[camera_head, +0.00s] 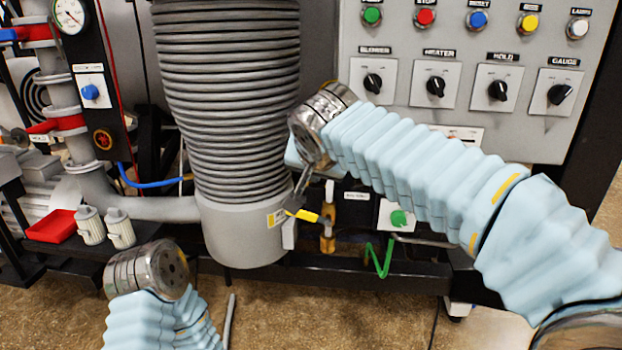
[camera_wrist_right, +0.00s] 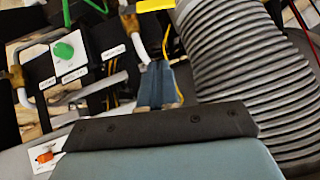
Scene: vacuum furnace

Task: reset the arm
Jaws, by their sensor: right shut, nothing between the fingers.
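My right arm (camera_head: 410,155) reaches in from the right across the front of the furnace. Its gripper (camera_head: 293,203) points down beside the lower end of the ribbed column, with its tips close to a yellow valve handle (camera_head: 303,215). I cannot tell whether they touch. In the right wrist view the gripper (camera_wrist_right: 157,72) is shut and empty, and part of the yellow handle (camera_wrist_right: 155,5) shows at the top edge. My left arm (camera_head: 150,318) rises at the lower left, ending in a metal wrist; its fingers do not show.
The grey ribbed column (camera_head: 230,100) stands left of my right gripper. A control panel (camera_head: 480,130) with buttons and knobs is behind the right arm. A green knob (camera_head: 399,218), green pipe (camera_head: 380,262) and red tray (camera_head: 52,226) are nearby. Open floor (camera_head: 270,315) lies below.

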